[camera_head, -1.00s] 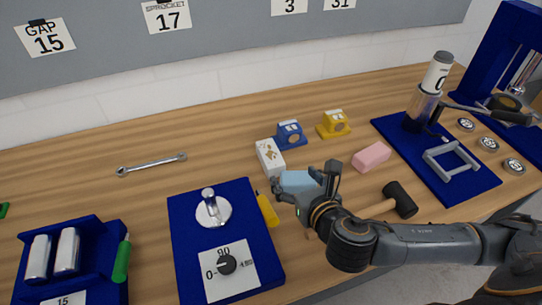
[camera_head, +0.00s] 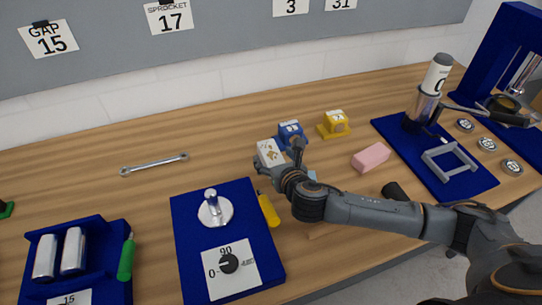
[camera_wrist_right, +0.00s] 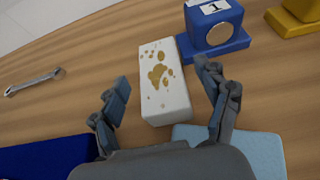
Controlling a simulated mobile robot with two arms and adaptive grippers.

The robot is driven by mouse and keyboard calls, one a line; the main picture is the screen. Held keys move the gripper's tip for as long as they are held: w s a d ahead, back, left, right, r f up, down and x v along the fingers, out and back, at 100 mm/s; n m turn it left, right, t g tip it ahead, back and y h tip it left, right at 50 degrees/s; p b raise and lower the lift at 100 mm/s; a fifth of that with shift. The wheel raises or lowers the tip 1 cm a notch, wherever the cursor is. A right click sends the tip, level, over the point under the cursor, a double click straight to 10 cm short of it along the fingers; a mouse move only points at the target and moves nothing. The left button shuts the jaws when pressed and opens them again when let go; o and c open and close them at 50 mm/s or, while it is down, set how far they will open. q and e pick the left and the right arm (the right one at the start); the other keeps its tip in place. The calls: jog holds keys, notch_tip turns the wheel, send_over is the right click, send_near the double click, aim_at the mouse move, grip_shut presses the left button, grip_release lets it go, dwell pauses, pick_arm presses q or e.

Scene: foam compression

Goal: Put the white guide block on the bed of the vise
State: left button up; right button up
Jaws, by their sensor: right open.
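The white block (camera_head: 270,149) with brown spots lies on the wooden table, just left of the blue numbered piece. I take it as the guide block, being the only white block I see. It also shows in the right wrist view (camera_wrist_right: 163,85). My right gripper (camera_head: 278,158) is open and over its near end. In the wrist view its fingers (camera_wrist_right: 162,76) are apart, one on each side of the block, with gaps visible. I cannot tell for sure which fixture is the vise. My left gripper is not in view.
A light blue block (camera_wrist_right: 230,146) lies right beside the near end. The blue numbered piece (camera_head: 291,134) and yellow piece (camera_head: 334,124) stand behind. A pink block (camera_head: 371,157) is to the right. A blue dial board (camera_head: 188,235) and roller fixture (camera_head: 110,235) are left.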

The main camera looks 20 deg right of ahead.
aim_at(273, 160)
jog(key=shift+w+f, duration=0.1)
jog(key=shift+w, duration=0.1)
jog(key=c, duration=1.5)
jog(key=shift+c, duration=0.2)
jog(key=shift+r, duration=0.4)
jog(key=r, duration=0.3)
jog(key=shift+s+a+r, duration=0.1)
jog(key=shift+s+a, duration=0.05)
jog(key=shift+s, duration=0.15)
jog(key=s+a+r+p, duration=0.2)
jog(key=s+a+r, duration=0.2)
jog(key=s+r, duration=0.65)
jog(key=d+f, duration=0.1)
jog(key=d, duration=0.5)
jog(key=shift+s+f+p, duration=0.3)
jog(key=shift+s, duration=0.05)
